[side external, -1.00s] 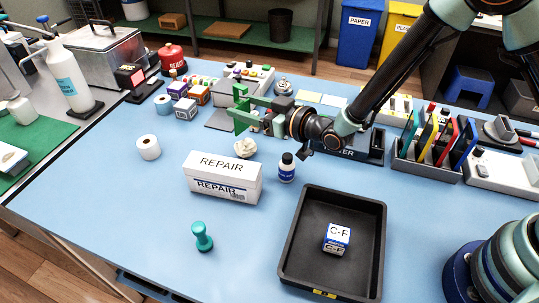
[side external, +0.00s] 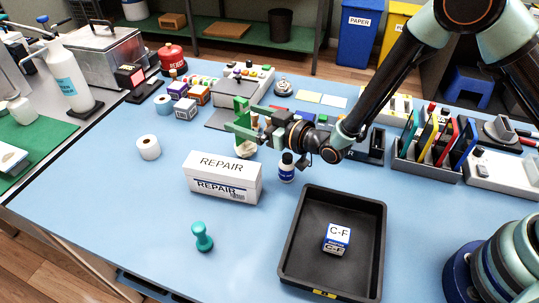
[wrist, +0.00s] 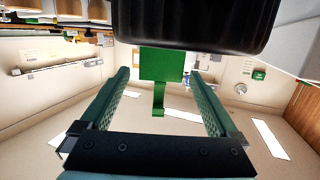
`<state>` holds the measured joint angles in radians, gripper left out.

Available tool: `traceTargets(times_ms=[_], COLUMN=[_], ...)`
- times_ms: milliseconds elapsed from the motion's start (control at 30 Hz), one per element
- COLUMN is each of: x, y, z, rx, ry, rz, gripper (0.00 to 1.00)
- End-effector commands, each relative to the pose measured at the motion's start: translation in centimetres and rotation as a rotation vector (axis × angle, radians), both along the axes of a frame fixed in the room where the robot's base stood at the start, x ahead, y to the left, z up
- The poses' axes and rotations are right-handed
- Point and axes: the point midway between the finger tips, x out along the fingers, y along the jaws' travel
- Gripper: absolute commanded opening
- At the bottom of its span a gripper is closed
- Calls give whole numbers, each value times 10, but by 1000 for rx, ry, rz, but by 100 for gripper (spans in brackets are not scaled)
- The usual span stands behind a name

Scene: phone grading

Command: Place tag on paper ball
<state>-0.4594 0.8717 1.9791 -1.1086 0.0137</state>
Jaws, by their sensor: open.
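The crumpled white paper ball (side external: 245,150) rests on the blue table behind the REPAIR box. My green gripper (side external: 238,118) is open and empty. It points left, just above the ball in the side view, and its lower finger covers the ball's top. I cannot tell whether they touch. A small blue-and-white block marked C-F (side external: 337,238) sits in the black tray (side external: 290,262); I cannot tell if it is the tag. The wrist view shows both fingers (wrist: 158,105) apart, with a green plate and stem beyond them. The ball does not show there.
The white REPAIR box (side external: 223,187) and a small white-and-blue bottle (side external: 287,172) stand close to the ball. A white roll (side external: 148,148) lies to the left. The front middle of the table is mostly clear.

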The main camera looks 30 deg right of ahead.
Motion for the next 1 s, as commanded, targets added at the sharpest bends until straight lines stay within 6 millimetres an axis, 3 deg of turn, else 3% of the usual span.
traceTargets(times_ms=[267, 733, 1000], x=[-10, -83, -107], y=[-4, -34, -43], z=[4, 18, 22], rx=[-1, 1, 2], ry=[2, 3, 2], rz=[1, 14, 18], gripper=[96, 96, 96])
